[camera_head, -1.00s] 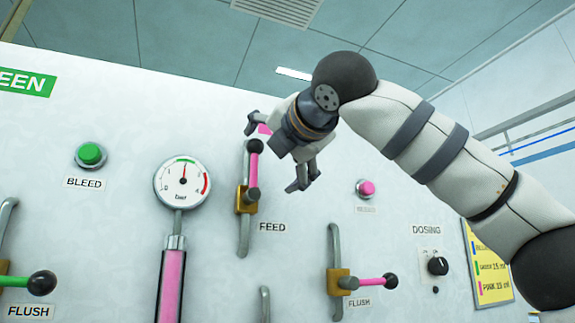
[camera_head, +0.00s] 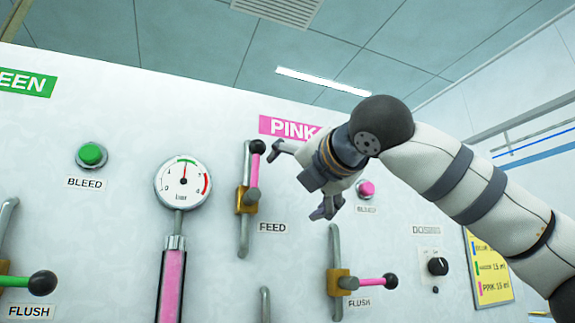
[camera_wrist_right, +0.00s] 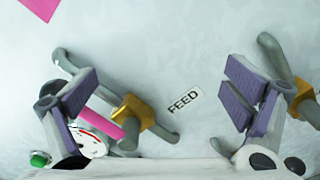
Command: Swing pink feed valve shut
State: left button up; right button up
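The pink feed valve lever (camera_head: 254,170) stands upright, almost in line with its grey pipe, above the brass valve body (camera_head: 247,199). Its black knob (camera_head: 257,146) is at the top. My right gripper (camera_head: 298,181) is open and empty, to the right of the lever and apart from it in the head view. In the right wrist view, the two fingers of my right gripper (camera_wrist_right: 160,98) are wide apart. The brass body (camera_wrist_right: 132,114) and pink lever (camera_wrist_right: 104,120) show beside the left finger there, partly covered. My left gripper is not in view.
The pink flush lever (camera_head: 372,282) points right, below my right gripper. A pink bleed button (camera_head: 366,189) sits close to the lower finger. The gauge (camera_head: 183,182) is left of the feed valve. A dosing knob (camera_head: 438,266) is at lower right.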

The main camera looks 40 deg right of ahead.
jog(key=shift+s+d+f, duration=0.1)
jog(key=shift+d+f, duration=0.2)
jog(key=shift+f, duration=0.3)
jog(key=shift+s+d+f, duration=0.1)
jog(key=shift+d+f, duration=0.2)
jog(key=shift+f, duration=0.25)
jog(key=shift+d+f, duration=0.1)
jog(key=shift+f, duration=1)
jog(key=shift+s, duration=0.1)
jog(key=shift+f, duration=0.1)
jog(key=shift+d+f, duration=0.1)
jog(key=shift+f, duration=0.35)
jog(key=shift+f, duration=0.15)
jog(key=shift+d+f, duration=0.15)
jog(key=shift+f, duration=0.3)
jog(key=shift+f, duration=0.1)
jog(key=shift+d+f, duration=0.15)
jog(key=shift+f, duration=0.35)
